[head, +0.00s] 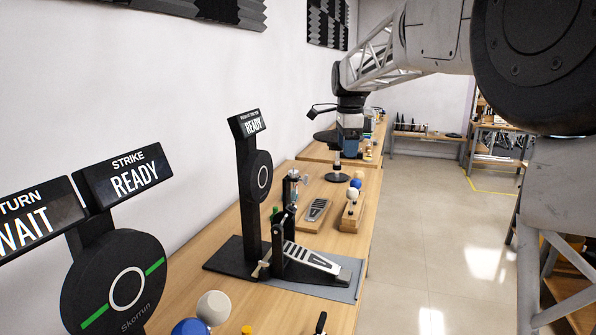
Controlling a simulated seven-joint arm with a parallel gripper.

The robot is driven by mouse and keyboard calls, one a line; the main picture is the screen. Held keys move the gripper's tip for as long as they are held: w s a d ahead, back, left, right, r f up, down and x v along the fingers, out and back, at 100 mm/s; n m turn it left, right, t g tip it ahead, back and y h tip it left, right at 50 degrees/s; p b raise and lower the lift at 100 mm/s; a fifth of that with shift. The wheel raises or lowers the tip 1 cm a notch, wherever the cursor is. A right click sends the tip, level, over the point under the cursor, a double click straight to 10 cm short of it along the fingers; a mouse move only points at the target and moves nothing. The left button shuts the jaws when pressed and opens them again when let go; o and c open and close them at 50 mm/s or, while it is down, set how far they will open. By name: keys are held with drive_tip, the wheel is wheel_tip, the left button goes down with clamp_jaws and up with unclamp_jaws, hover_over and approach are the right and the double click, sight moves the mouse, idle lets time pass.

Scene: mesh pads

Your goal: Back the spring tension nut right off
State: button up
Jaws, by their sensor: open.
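A tall black stand (247,180) with a READY sign rises beside the pedal. Nearer displays read TURN WAIT (32,220) and STRIKE READY (124,177). A small pedal (318,209) and a wooden block with balls (352,212) sit behind. The floor to the right is clear.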

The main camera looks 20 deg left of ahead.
sight(294, 170)
drive_tip(key=w+a+f+m, duration=0.1)
drive_tip(key=w+a, duration=0.2)
drive_tip(key=a, duration=0.3)
drive_tip(key=w+a+f+m, duration=0.2)
drive_tip(key=w+a, duration=0.1)
drive_tip(key=a, duration=0.3)
drive_tip(key=w+a+f+m, duration=0.1)
drive_tip(key=w+a, duration=0.2)
drive_tip(key=a, duration=0.3)
drive_tip(key=shift+f+g, duration=0.3)
drive_tip(key=shift+f, duration=0.05)
drive_tip(key=shift+w+a+f+m, duration=0.15)
drive_tip(key=shift+a+m, duration=0.15)
drive_tip(key=shift+a, duration=0.25)
drive_tip(key=shift+f, duration=3.9)
drive_tip(key=shift+c, duration=0.3)
drive_tip(key=c, duration=0.9)
drive_tip(key=shift+o, duration=0.2)
